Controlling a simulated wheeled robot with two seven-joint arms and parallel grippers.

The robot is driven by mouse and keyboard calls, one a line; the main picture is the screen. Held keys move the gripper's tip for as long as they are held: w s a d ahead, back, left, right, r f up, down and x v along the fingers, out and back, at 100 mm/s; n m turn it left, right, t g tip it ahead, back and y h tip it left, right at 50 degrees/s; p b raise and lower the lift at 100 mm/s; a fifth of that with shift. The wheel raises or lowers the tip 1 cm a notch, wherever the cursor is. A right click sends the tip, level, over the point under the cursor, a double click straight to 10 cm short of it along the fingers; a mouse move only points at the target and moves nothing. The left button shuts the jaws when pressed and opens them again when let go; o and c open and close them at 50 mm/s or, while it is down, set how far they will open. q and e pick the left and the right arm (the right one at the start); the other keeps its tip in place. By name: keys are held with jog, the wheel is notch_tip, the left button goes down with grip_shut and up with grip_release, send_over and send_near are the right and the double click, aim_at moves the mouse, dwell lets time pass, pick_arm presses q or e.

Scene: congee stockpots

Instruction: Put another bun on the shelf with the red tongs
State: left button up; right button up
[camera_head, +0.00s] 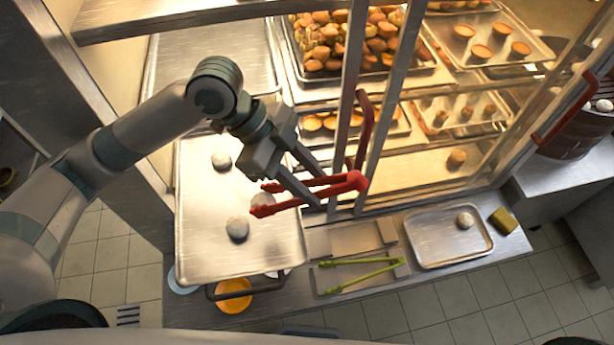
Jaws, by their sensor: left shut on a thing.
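My left gripper (318,190) comes in from the upper left and is shut on the red tongs (350,182). The tongs' arms point left over the large metal tray (205,262), with their tips on either side of a white bun (263,199). I cannot tell whether the tips touch it or whether it is lifted. Two more white buns show on this tray, one further back (221,160) and one nearer (238,228). The lit cabinet's lower shelf (405,172) bears one bun (456,158) towards its right. My right gripper is not in view.
Cabinet posts (347,110) stand close to the tongs. Green tongs (362,272) lie at the counter's front. A small tray (440,250) with a white bun (465,220) and a sponge-like block (503,220) are right. An orange bowl (233,300) is front left.

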pick_arm(q)
jog(key=shift+f, duration=0.1)
notch_tip(320, 180, down, 9)
jog(key=b, duration=0.3)
dwell(0.7)
jog(key=o, duration=0.8)
jog(key=shift+c, duration=0.5)
jog(key=shift+o, duration=0.8)
